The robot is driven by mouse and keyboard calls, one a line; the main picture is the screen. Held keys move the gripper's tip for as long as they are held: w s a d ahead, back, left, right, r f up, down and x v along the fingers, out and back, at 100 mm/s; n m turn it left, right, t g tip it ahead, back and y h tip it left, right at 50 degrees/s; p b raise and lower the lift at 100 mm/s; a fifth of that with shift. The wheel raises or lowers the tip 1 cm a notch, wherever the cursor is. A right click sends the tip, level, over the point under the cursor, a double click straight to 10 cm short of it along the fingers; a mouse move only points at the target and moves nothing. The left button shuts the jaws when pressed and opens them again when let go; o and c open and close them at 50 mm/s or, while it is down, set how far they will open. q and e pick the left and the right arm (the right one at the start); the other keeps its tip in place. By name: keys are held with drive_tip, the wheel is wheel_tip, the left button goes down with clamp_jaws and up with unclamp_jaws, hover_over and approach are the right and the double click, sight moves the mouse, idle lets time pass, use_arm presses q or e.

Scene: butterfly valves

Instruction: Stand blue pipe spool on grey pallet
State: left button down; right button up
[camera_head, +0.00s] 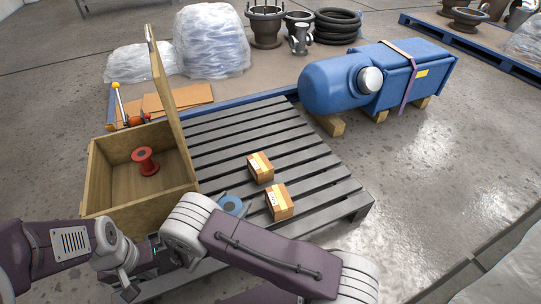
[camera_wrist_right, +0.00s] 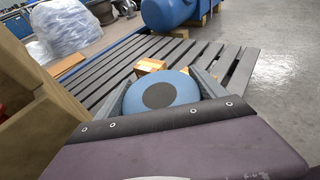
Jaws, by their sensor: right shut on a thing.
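The blue pipe spool (camera_head: 231,205) shows in the head view as a round blue flange with a dark middle, over the near left part of the grey pallet (camera_head: 315,158). My right arm hides its lower part. In the right wrist view the spool (camera_wrist_right: 146,100) sits between the two grey fingers of my right gripper (camera_wrist_right: 163,76), which is shut on it. Its end face points toward that camera. I cannot tell whether its base touches the slats. My left gripper (camera_head: 128,284) is low at the left, partly hidden among arm links; its jaws are unclear.
Two cardboard boxes (camera_head: 260,167) (camera_head: 279,201) stand on the pallet right of the spool. An open wooden crate (camera_head: 105,187) with a raised lid and a red spool (camera_head: 146,161) stands at the left. A blue machine (camera_head: 370,80) is behind. The far slats are clear.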

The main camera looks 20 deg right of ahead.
drive_tip(key=f, duration=0.5)
drive_tip(key=shift+a+f+b, duration=0.35)
drive_tip(key=shift+a+f, duration=0.05)
drive_tip(key=w+d+f+b, duration=0.2)
drive_tip(key=d+f+b, duration=0.1)
drive_tip(key=w+d+f+b, duration=0.2)
drive_tip(key=d+f+b, duration=0.1)
drive_tip(key=f+b, duration=0.1)
drive_tip(key=w+d+f+b, duration=0.2)
drive_tip(key=d+f+b, duration=0.1)
drive_tip(key=f, duration=0.1)
drive_tip(key=shift+w+d+f, duration=0.2)
drive_tip(key=shift+w+d, duration=0.05)
drive_tip(key=shift+d, duration=0.15)
drive_tip(key=shift+r, duration=0.25)
drive_tip(key=o, duration=1.6)
drive_tip(key=shift+f, duration=0.2)
drive_tip(key=shift+o, duration=0.9)
drive_tip(key=shift+r, duration=0.1)
